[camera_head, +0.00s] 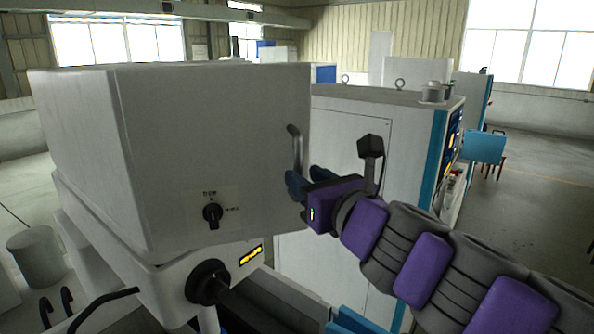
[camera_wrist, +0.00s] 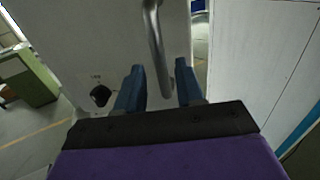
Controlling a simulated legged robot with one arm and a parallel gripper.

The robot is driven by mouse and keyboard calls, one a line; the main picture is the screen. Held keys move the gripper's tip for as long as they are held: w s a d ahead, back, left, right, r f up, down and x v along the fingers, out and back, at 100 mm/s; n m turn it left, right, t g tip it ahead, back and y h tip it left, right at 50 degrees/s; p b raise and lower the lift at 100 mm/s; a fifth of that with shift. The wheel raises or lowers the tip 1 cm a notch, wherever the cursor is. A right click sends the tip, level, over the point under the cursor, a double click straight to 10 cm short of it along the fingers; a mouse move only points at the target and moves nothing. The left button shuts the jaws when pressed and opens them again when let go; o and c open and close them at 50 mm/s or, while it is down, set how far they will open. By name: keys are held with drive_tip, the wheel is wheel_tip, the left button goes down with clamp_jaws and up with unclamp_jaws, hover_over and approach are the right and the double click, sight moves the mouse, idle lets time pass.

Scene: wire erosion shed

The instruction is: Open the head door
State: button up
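The head door is the large light-grey box front (camera_head: 215,140) in the head view, and it looks closed. A grey curved bar handle (camera_head: 296,149) stands upright near its right edge. My gripper (camera_head: 294,186) is at the lower end of the handle. In the wrist view, the handle (camera_wrist: 155,45) runs down from the top and its lower end lies between the two blue fingers of my gripper (camera_wrist: 161,82). The fingers are apart, with gaps beside the handle, so I see no grip on it. The door surface (camera_wrist: 90,40) also shows there.
A black rotary knob (camera_head: 212,213) sits low on the door, with a round black knob (camera_head: 207,282) below the head. A tall grey cabinet (camera_head: 350,145) with blue trim stands behind my gripper. Open floor (camera_head: 540,200) lies at the right.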

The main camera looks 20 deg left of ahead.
sight(300, 173)
drive_tip(key=shift+x, duration=1.95)
clamp_jaws()
